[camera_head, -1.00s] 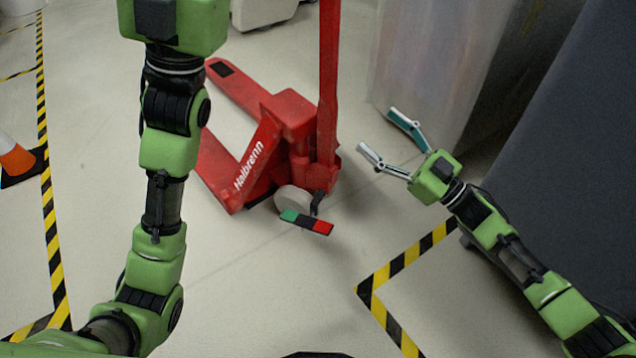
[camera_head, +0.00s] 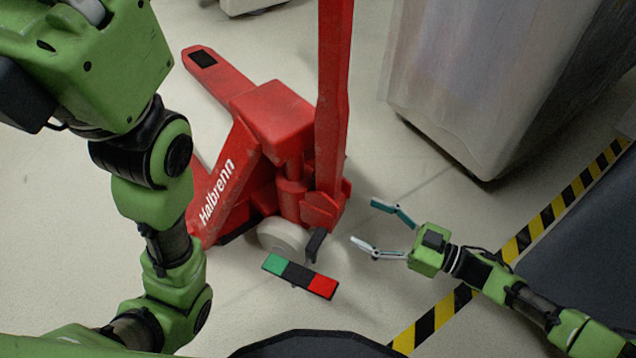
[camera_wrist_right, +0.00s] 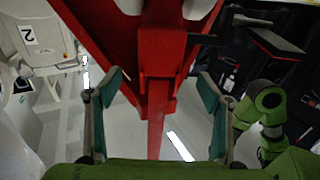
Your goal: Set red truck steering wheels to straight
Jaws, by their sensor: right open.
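The red pallet truck (camera_head: 273,122), lettered Halbrenn, stands on the floor with its forks toward the upper left and its red handle (camera_head: 333,90) upright. A pale steering wheel (camera_head: 283,236) shows partly below its front, behind a green, black and red pedal bar (camera_head: 300,276). The wheel's exact angle is hard to tell. My right gripper (camera_head: 364,221) is open and empty, just right of the truck's base and apart from it. In the right wrist view its spread fingers (camera_wrist_right: 160,76) frame the red truck body (camera_wrist_right: 160,50). My left gripper is out of view.
A covered cart (camera_head: 470,80) stands at the upper right, and a dark covered one (camera_head: 590,240) at the right edge. The floor left of the truck is clear.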

